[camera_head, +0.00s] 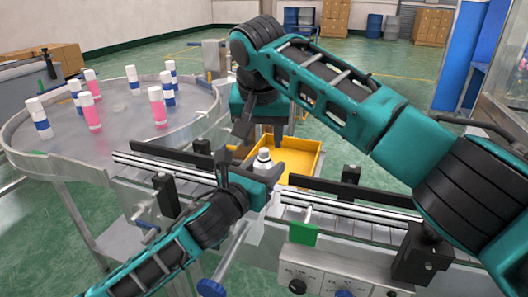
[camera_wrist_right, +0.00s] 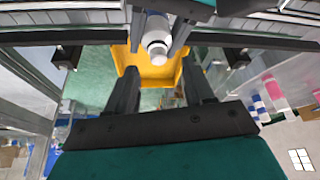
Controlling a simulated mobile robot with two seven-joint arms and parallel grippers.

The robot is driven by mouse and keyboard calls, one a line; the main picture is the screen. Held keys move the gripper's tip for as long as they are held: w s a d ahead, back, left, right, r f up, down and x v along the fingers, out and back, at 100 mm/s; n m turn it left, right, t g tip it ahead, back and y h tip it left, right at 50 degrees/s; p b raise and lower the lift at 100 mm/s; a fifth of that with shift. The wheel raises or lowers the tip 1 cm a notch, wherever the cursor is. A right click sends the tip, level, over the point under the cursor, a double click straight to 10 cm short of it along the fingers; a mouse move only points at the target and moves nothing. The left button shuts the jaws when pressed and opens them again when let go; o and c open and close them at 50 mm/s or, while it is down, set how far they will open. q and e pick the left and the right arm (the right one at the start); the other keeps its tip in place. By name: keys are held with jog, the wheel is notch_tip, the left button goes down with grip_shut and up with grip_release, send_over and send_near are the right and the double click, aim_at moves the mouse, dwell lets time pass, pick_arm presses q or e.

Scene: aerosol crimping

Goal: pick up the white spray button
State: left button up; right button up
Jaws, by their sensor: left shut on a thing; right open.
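A small white bottle (camera_head: 263,162) with a grey band near its top stands upright between the fingers of my left gripper (camera_head: 258,178), which is shut on it. The bottle also shows in the right wrist view (camera_wrist_right: 157,42), between the two dark left fingers. My right gripper (camera_head: 264,136) hangs open and empty above and behind the bottle. Its two spread fingers (camera_wrist_right: 162,72) show in the right wrist view, apart from the bottle. I cannot make out a separate white spray button. The left fingers hide much of the bottle.
A yellow bin (camera_head: 303,151) is behind the bottle, partly hidden by my right arm. A round table (camera_head: 110,135) at left carries several white, blue and pink bottles. A green block (camera_head: 303,235) is at the conveyor front.

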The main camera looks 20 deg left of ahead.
aim_at(264, 150)
jog(key=shift+x, duration=1.55)
jog(key=shift+d, duration=0.15)
jog(key=shift+c, duration=0.3)
grip_shut()
